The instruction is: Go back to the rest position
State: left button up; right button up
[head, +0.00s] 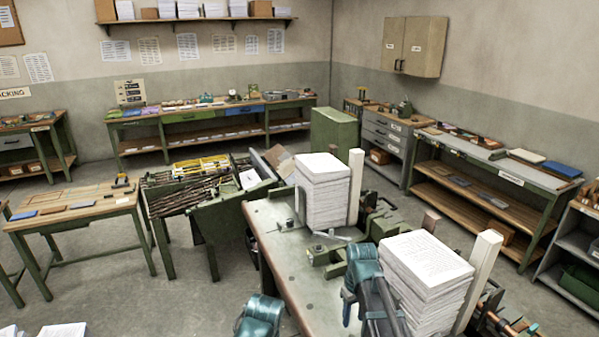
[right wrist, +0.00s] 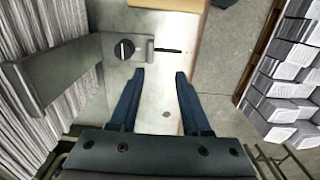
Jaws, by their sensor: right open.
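My right gripper (head: 349,306) hangs low over the metal bench top (head: 290,265) in the head view, left of the near paper stack. In the right wrist view the same gripper (right wrist: 160,76) has its two dark blue fingers apart. Only bare grey bench top shows between them. A teal part of my own body (head: 260,314) is at the bottom edge of the head view. No left fingers can be made out there.
A tall paper stack (head: 323,190) stands beside a pale post at the bench's far end. A nearer stack (head: 428,280) stands close right of my right arm, beside another post (head: 480,275). A metal clamp (head: 328,252) lies between. Bare floor (head: 120,285) is left.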

jog(key=s+a+f+h+b, duration=0.1)
jog(key=s+a+f+b, duration=0.9)
jog(key=s+a, duration=0.3)
jog(key=shift+s+a+f, duration=0.15)
jog(key=shift+s+f, duration=0.75)
dwell(2.3)
